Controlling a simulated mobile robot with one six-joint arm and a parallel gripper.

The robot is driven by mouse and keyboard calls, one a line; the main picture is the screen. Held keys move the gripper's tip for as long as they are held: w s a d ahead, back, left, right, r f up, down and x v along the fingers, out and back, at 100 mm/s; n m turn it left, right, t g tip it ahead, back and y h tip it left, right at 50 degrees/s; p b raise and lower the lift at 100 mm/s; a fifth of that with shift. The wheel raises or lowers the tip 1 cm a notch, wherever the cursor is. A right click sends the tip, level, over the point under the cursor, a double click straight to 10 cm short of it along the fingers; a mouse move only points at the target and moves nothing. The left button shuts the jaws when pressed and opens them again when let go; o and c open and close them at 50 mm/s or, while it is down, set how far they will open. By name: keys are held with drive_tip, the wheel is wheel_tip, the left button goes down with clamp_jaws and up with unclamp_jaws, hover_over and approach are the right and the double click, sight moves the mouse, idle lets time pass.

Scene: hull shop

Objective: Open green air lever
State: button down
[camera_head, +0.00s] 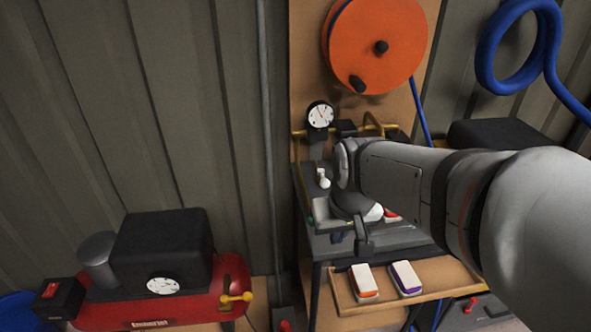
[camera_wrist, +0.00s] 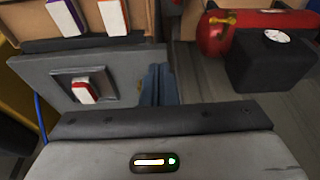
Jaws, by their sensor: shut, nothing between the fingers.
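I cannot clearly make out a green air lever in either view. My gripper (camera_head: 362,246) appears as a dark shape at the bench's front edge, shut and empty.
A red compressor (camera_head: 190,290) with a yellow lever (camera_head: 237,297) stands at lower left. A wooden shelf (camera_head: 440,280) holds an orange-and-white block (camera_head: 363,281) and a purple-and-white block (camera_head: 406,277). An orange hose reel (camera_head: 378,45) and a gauge (camera_head: 320,114) are above. A blue cloth (camera_wrist: 158,85) hangs nearby.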

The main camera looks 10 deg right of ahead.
drive_tip(key=w+f+b, duration=0.2)
drive_tip(key=w+f, duration=0.2)
drive_tip(key=w, duration=0.5)
drive_tip(key=shift+n, duration=0.3)
drive_tip(key=x, duration=1)
drive_tip(key=shift+w+d+b, duration=0.1)
drive_tip(key=shift+d+b, duration=0.1)
drive_tip(key=shift+b, duration=0.2)
drive_tip(key=w, duration=0.2)
drive_tip(key=shift+w+a, duration=0.1)
drive_tip(key=shift+w, duration=0.2)
drive_tip(key=shift+w+f, duration=0.1)
drive_tip(key=shift+w, duration=0.5)
